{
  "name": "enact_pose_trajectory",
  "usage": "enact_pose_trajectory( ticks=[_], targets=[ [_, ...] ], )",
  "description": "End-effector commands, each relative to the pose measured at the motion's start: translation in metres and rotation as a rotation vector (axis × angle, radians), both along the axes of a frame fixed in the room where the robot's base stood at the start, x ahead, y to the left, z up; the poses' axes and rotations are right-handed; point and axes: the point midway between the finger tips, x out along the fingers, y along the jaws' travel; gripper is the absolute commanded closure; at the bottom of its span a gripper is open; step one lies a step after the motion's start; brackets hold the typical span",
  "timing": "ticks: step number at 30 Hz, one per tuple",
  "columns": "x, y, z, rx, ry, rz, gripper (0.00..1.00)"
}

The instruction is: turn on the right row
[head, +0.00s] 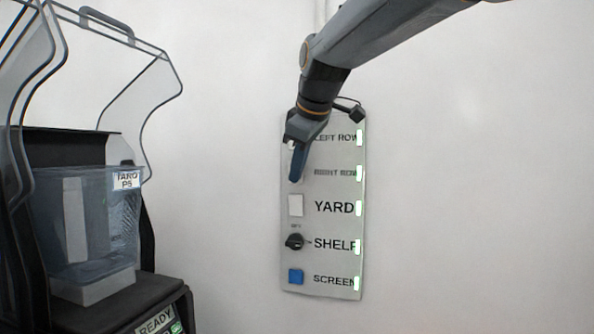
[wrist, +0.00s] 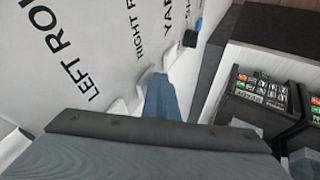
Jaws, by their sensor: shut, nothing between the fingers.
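A grey wall panel (head: 335,190) carries a column of controls with the labels LEFT ROW, RIGHT ROW, YARD, SHELF and SCREEN. The RIGHT ROW label (head: 335,173) is second from the top, with a bright greenish strip (head: 359,173) at its right. My gripper (head: 295,178) is shut and empty, pointing down over the control left of that label and hiding most of it. In the wrist view, the blue fingertips (wrist: 160,82) are beside a white switch (wrist: 144,80) near the RIGHT FR... lettering (wrist: 135,25). I cannot tell whether they touch it.
Below are the white YARD switch (head: 295,205), a black SHELF knob (head: 294,241) and a blue SCREEN button (head: 295,276). Greenish strips show beside the other labels too. A blender-like machine (head: 95,230) with a clear hood stands at the left. The wall at right is bare.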

Motion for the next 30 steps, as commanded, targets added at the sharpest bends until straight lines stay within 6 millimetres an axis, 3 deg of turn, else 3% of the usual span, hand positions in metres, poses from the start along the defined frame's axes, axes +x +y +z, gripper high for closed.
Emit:
enact_pose_trajectory(
  ticks=[12, 23, 30],
  targets=[
    [0.0, 0.0, 0.017, 0.0, -0.001, 0.0, 1.0],
    [0.0, 0.0, 0.017, 0.001, -0.003, 0.0, 1.0],
    [-0.017, 0.008, 0.016, 0.001, -0.002, -0.001, 1.0]
  ],
)
